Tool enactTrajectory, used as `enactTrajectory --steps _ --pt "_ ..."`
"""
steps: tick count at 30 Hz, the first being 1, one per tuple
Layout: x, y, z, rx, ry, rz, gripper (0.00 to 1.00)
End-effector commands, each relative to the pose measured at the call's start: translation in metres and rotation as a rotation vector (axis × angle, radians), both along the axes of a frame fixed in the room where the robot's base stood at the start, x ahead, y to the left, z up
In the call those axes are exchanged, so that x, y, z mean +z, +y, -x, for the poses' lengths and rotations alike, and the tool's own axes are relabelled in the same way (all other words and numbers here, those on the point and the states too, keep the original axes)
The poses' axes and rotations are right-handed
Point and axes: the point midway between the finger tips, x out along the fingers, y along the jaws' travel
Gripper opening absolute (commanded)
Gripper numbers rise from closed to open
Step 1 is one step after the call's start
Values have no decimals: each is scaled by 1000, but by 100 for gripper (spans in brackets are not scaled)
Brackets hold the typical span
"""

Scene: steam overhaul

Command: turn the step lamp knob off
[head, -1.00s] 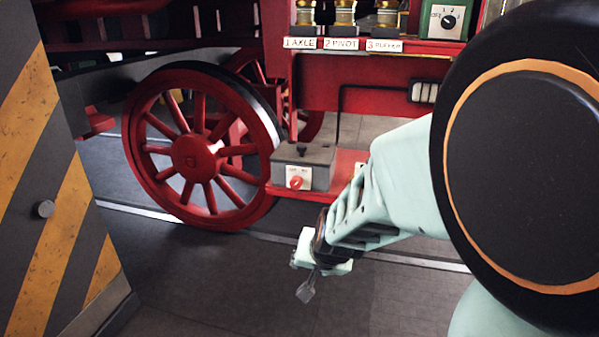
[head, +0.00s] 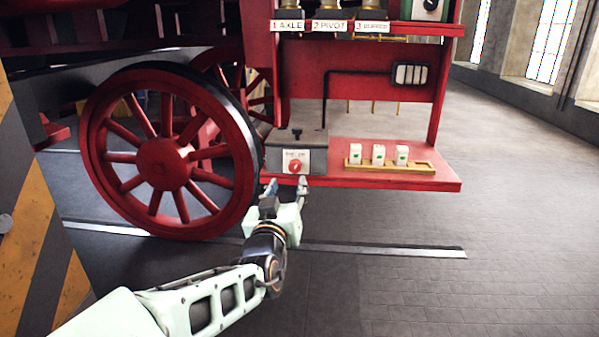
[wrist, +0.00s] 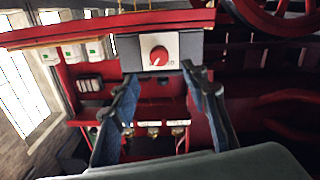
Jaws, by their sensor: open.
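The step lamp knob (head: 295,167) is a small red dial on a white plate, on the front of a grey box (head: 310,137) on the red step. In the wrist view the red knob (wrist: 158,53) sits at the top middle with a white pointer line on it; the lettering on its plate is too small to read. My gripper (head: 287,187) is open and empty, just below and in front of the box. In the wrist view the two blue-grey fingers of my gripper (wrist: 161,75) are spread, one to each side below the knob, apart from it.
A red spoked wheel (head: 165,165) stands left of the box. A wooden tray (head: 420,168) with white blocks (head: 378,155) lies on the red step (head: 400,183) to the right. A striped panel (head: 35,215) stands at the left edge. The floor at the right is clear.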

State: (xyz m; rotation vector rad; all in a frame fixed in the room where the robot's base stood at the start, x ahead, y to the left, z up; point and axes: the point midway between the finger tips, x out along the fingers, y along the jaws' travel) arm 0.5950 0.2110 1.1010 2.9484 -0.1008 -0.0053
Motion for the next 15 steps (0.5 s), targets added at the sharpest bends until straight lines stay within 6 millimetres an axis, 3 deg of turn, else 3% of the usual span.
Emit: enactTrajectory --steps 5,15 --pt "1 -2 -15 -2 -2 0 41" --pt "0 -6 -68 -3 -1 1 41"
